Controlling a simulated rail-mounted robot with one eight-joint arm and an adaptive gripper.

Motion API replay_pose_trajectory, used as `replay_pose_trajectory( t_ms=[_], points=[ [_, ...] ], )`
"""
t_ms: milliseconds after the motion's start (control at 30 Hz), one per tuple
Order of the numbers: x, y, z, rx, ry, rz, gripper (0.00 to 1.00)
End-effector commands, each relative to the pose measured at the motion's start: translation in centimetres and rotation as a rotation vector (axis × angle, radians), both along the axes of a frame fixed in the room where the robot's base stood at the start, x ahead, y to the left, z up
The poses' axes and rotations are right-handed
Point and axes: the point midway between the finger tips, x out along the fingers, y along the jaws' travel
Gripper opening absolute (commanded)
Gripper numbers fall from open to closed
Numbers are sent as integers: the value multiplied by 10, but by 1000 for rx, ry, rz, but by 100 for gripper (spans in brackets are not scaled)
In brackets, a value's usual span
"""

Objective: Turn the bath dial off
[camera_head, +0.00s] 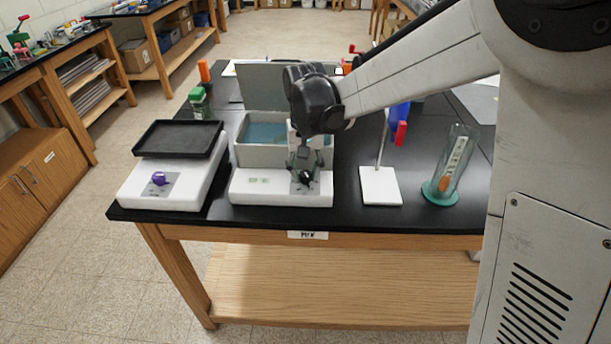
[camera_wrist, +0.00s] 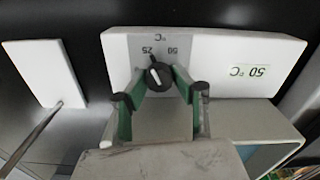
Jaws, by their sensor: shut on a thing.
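The water bath has a white base (camera_head: 252,190) and a grey tank with blue water (camera_head: 262,133). Its black bath dial (camera_wrist: 158,76) sits on a grey panel marked 25, 50 and °C, upside down in the wrist view. The dial has a white mark; I cannot tell its exact setting. A display (camera_wrist: 247,71) beside the panel reads 50 °C. My gripper (camera_wrist: 160,78) has its green fingers closed around the dial, one on each side. In the head view my gripper (camera_head: 304,174) reaches down onto the front of the base.
A white hot plate or scale (camera_head: 160,187) with a purple knob and black tray stands left. A white stand base (camera_head: 380,186) with a rod and a glass cylinder (camera_head: 460,160) on a green foot stand right. The black table's front edge is close.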

Motion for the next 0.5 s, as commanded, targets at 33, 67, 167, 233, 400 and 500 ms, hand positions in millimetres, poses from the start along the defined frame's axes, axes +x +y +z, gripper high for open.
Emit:
replay_pose_trajectory(
  t_ms=[33,67,167,233,400,500],
  points=[
    [0,0,-1,0,-1,44,0],
    [0,0,-1,0,-1,73,0],
    [0,1,-1,0,-1,168,0],
    [0,1,-1,0,-1,234,0],
    [0,2,-1,0,-1,395,0],
    [0,2,-1,0,-1,490,0]
  ],
)
